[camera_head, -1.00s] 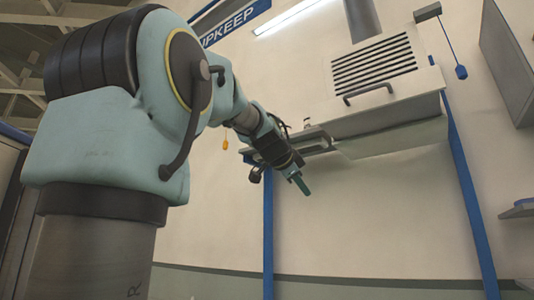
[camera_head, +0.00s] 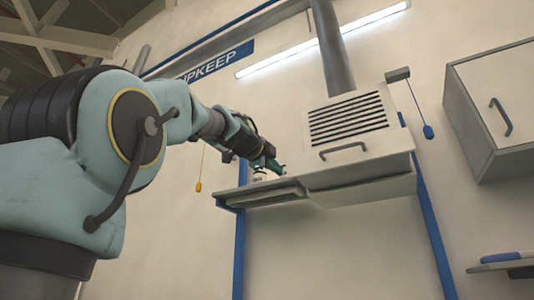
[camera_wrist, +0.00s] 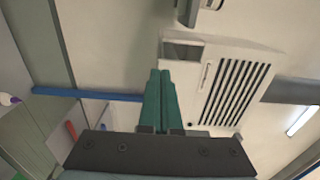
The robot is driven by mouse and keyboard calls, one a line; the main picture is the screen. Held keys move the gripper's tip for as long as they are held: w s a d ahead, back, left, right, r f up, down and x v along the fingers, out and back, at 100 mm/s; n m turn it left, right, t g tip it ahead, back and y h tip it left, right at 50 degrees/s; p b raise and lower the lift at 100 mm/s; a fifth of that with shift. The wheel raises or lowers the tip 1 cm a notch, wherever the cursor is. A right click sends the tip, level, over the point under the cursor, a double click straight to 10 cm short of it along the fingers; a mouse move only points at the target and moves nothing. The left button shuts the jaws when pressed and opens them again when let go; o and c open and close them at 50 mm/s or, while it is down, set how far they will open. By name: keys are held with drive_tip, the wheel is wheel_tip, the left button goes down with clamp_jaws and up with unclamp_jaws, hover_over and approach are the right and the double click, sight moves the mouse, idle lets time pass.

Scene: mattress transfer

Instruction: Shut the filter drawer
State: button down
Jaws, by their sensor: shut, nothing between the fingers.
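The filter drawer (camera_head: 372,160) is a pale front with a grey bar handle (camera_head: 343,150), below the slatted grille of the white hood (camera_head: 348,118). How far out it stands is hard to tell. In the wrist view, the white hood (camera_wrist: 235,88) lies just right of my fingers, and an open grey recess (camera_wrist: 184,52) shows at its corner. My gripper (camera_head: 281,168) is at the hood's left side, just above the ledge, apart from the handle. In the wrist view, its green fingers (camera_wrist: 160,75) lie side by side, shut and empty.
A wall cabinet (camera_head: 490,110) and a side shelf (camera_head: 505,267) are at the right. Pull cords hang on both sides of the hood. The wall below is clear.

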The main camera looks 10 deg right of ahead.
drive_tip(key=p+x, duration=0.2)
drive_tip(key=x, duration=0.2)
drive_tip(key=shift+d, duration=0.1)
idle(0.3)
